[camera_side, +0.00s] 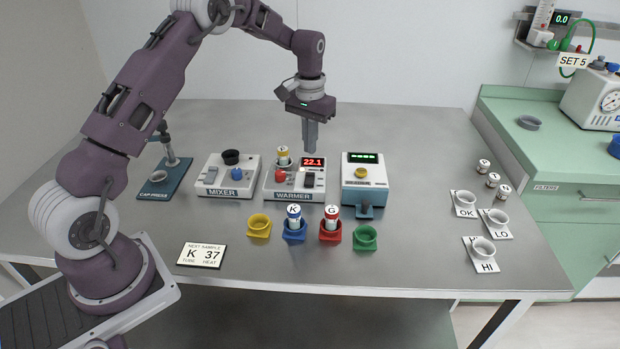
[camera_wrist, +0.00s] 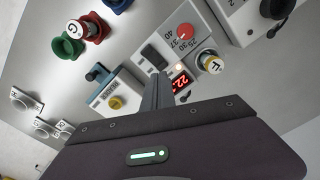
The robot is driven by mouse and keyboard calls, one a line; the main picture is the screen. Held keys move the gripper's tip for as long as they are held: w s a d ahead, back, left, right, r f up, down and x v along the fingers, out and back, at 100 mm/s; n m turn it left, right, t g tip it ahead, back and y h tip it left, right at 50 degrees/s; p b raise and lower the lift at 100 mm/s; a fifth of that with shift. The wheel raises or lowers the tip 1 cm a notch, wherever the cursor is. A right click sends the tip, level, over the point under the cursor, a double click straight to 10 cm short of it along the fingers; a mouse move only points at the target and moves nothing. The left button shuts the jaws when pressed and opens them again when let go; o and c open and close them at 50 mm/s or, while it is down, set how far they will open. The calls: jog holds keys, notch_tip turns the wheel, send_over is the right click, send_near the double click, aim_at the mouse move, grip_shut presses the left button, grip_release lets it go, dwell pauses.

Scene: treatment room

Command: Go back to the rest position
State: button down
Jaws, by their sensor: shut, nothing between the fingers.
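My gripper (camera_side: 310,148) is shut and empty. It points down above the right end of the warmer (camera_side: 283,196), close to its red display. In the wrist view my gripper's fingers (camera_wrist: 156,105) show together beside the warmer's display. The warmer's display reads 22.1, and a tube with a yellow cap marked with a letter (camera_side: 283,155) stands in the warmer. In the wrist view this tube (camera_wrist: 208,64) is to the right of the fingers. A tube marked K (camera_side: 293,214) stands in the blue holder, and a tube marked G (camera_side: 331,215) stands in the red holder.
The yellow holder (camera_side: 259,228) and green holder (camera_side: 366,239) are empty. Also on the table are a mixer (camera_side: 228,176), a cap press (camera_side: 165,180), a device with a green display (camera_side: 363,180), a card reading K 37 (camera_side: 202,255), and cups marked OK (camera_side: 464,201), LO (camera_side: 496,221) and HI (camera_side: 484,248).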

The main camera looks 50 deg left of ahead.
jog(key=s+d+r+t, duration=0.1)
jog(key=s+d+r, duration=0.2)
jog(key=s+r, duration=0.25)
jog(key=s+d+r+m+t, duration=0.1)
jog(key=s+d+r, duration=0.25)
jog(key=r, duration=0.35)
jog(key=s+d+r+t, duration=0.1)
jog(key=s+d+r, duration=0.2)
jog(key=s+r, duration=0.25)
jog(key=s+d+m+t, duration=0.1)
jog(key=s+d, duration=0.1)
jog(key=s, duration=0.8)
jog(key=s+d+m+t, duration=0.1)
jog(key=s+d, duration=0.2)
jog(key=s, duration=0.7)
jog(key=shift+d+r+t, duration=0.2)
jog(key=shift+r+t, duration=0.05)
jog(key=shift+t, duration=0.05)
